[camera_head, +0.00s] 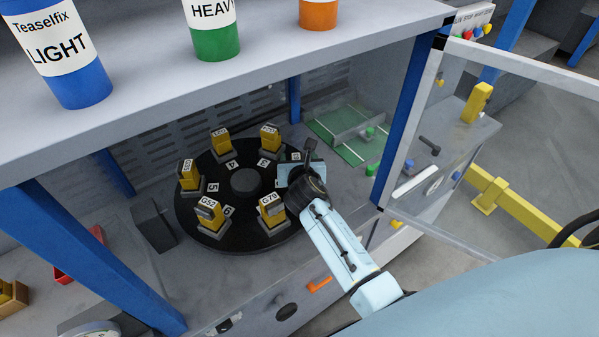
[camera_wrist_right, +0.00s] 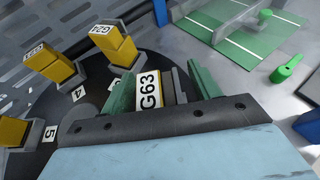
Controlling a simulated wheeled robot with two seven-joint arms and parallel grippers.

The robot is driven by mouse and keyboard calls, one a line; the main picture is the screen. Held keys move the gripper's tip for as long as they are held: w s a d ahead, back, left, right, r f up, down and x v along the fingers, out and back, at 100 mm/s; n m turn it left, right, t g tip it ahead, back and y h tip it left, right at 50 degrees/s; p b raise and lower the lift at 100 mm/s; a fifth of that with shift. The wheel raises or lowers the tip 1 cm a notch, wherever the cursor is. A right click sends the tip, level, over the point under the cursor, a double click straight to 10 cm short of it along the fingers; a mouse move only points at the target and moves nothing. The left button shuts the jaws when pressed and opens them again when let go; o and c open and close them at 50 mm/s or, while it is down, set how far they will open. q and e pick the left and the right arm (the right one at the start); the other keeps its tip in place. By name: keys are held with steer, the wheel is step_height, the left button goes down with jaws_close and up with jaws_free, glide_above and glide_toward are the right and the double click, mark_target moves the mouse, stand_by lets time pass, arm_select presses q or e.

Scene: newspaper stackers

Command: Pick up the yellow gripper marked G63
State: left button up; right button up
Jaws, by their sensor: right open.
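The yellow gripper marked G63 (camera_wrist_right: 149,92) shows in the right wrist view with its white label facing me. It sits at the rim of the dark round turntable (camera_head: 248,210). My right gripper (camera_wrist_right: 161,75) is open, with one green finger on each side of G63. From this view I cannot tell whether the fingers touch it. In the head view my right gripper (camera_head: 300,172) is over the right side of the turntable and hides G63. My left gripper is not in view.
Other yellow grippers stand around the turntable, including G52 (camera_head: 209,212) and G78 (camera_head: 271,209). A shelf (camera_head: 150,105) with cans is above, and a blue post (camera_head: 405,110) stands to the right. A green mat (camera_head: 345,135) lies behind right. A clear door (camera_head: 520,80) is open at right.

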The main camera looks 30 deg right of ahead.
steer(key=shift+c, duration=0.4)
steer(key=shift+r, duration=0.1)
steer(key=c, duration=1.1)
